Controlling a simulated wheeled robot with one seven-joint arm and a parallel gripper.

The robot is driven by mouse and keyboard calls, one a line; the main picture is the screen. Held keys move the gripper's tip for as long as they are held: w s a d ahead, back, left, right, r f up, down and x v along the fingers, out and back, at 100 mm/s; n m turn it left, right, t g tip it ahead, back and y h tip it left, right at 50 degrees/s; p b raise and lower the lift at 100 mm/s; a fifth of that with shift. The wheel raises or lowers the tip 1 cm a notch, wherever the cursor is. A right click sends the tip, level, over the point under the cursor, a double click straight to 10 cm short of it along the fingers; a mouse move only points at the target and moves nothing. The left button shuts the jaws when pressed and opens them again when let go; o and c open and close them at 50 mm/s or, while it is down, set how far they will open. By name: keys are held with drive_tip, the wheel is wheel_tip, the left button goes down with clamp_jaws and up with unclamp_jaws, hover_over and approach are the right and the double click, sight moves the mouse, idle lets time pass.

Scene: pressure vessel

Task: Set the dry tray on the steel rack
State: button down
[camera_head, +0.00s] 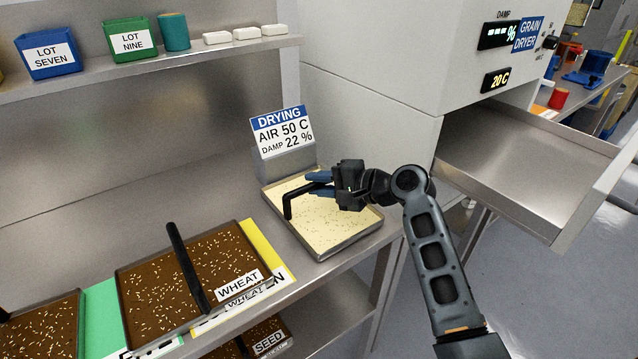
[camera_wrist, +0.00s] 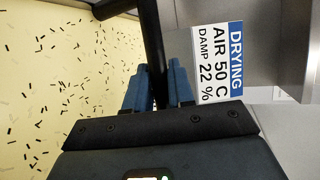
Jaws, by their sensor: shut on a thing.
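A shallow steel tray of pale, dark-flecked grain (camera_head: 325,225) sits on the steel bench (camera_head: 352,262) in front of the drying sign. A black bar handle (camera_head: 288,207) rises over it. My gripper (camera_head: 315,183) is above the tray with its blue fingers shut on that handle. In the wrist view, the handle (camera_wrist: 150,40) passes between the fingers (camera_wrist: 160,85), with the tray's pale grain (camera_wrist: 60,70) to the left. The far part of the handle is hidden behind my gripper. No label reads "dry" or "rack"; steel shelving (camera_head: 200,80) stands at the left.
The drying sign (camera_head: 283,132) stands right behind the tray. A brown wheat tray (camera_head: 140,280) with a black handle lies to the left. The grain dryer's open drawer (camera_head: 530,170) at the right is empty. The upper shelf (camera_head: 130,70) holds bins and white blocks.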

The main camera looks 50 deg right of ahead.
idle(0.3)
drive_tip(key=c, duration=1)
unclamp_jaws()
drive_tip(key=shift+f, duration=0.15)
drive_tip(key=shift+o, duration=0.2)
drive_tip(key=b+v, duration=0.1)
drive_tip(key=v, duration=1.1)
